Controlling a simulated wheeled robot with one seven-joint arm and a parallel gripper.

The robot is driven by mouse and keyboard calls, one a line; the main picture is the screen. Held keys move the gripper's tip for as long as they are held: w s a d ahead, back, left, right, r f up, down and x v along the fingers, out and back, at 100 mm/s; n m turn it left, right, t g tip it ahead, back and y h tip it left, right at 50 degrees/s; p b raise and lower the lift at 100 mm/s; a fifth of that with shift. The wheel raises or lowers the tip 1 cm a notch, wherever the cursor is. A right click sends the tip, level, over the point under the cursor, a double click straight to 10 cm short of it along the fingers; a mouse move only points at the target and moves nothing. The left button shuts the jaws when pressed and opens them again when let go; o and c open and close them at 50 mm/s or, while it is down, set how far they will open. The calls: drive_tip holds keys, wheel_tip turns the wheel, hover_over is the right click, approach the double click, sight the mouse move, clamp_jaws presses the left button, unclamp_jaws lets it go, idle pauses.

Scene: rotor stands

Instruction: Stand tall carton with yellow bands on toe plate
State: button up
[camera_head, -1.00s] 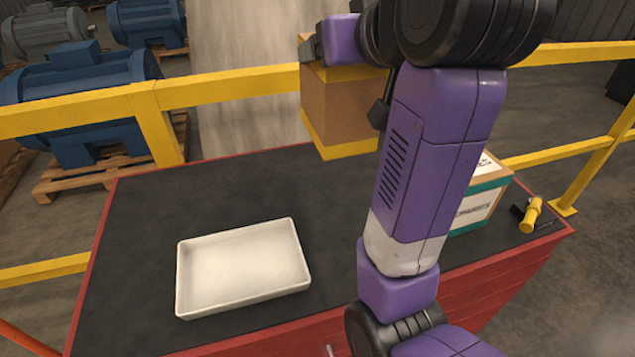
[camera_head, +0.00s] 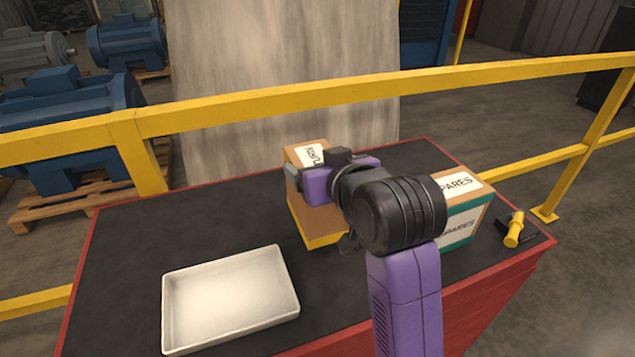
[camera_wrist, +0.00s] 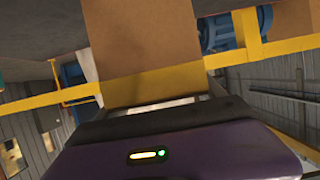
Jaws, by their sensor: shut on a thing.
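The tall brown carton with yellow bands (camera_head: 302,212) is in my gripper, over the back middle of the dark bench top. A white label shows on its top face and a yellow band at its lower edge. My gripper (camera_head: 318,180) is shut on it near its upper part. I cannot tell whether its base touches the bench. In the wrist view the carton (camera_wrist: 140,40) fills the upper middle, with a yellow band close to the jaws. My arm hides its right side. I cannot make out a toe plate in either view.
A white tray (camera_head: 232,298) lies at the bench's front left. A teal-banded carton (camera_head: 463,215) stands to the right, partly behind my arm. A yellow-and-black tool (camera_head: 513,230) lies at the right end. A yellow rail (camera_head: 250,110) runs behind the bench (camera_head: 150,235). Blue motors (camera_head: 70,120) stand beyond it.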

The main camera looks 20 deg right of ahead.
sight(323, 226)
drive_tip(key=shift+f, duration=2.1)
drive_tip(key=shift+f, duration=0.1)
drive_tip(key=o, duration=2.1)
